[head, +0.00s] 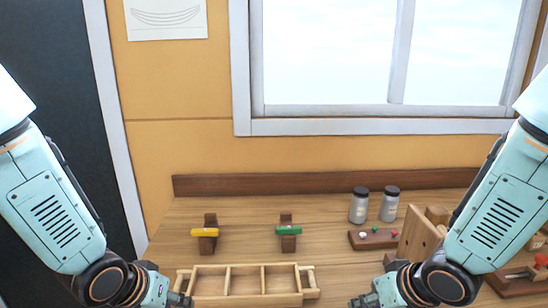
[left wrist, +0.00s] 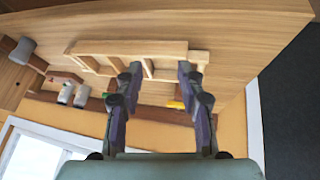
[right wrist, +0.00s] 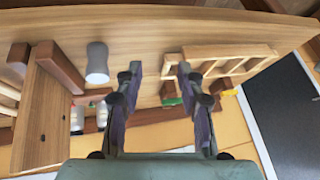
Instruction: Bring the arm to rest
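My left gripper (head: 178,298) shows at the bottom of the head view, beside the left end of a wooden compartment tray (head: 243,300). In the left wrist view the left gripper's fingers (left wrist: 159,72) are spread with nothing between them, and the tray (left wrist: 130,47) lies beyond them. My right gripper (head: 364,300) is at the bottom right of the head view, to the right of the tray. In the right wrist view its fingers (right wrist: 160,70) are also spread and empty, over bare bench top. Neither gripper visibly holds anything.
On the bench (head: 340,265) stand a yellow-topped clamp (head: 204,232), a green-topped clamp (head: 288,229) and two lidded jars (head: 359,205) (head: 390,204). A small rack (head: 374,238) and a wooden block stand (head: 420,238) are at right. A grey cylinder (right wrist: 97,63) shows in the right wrist view.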

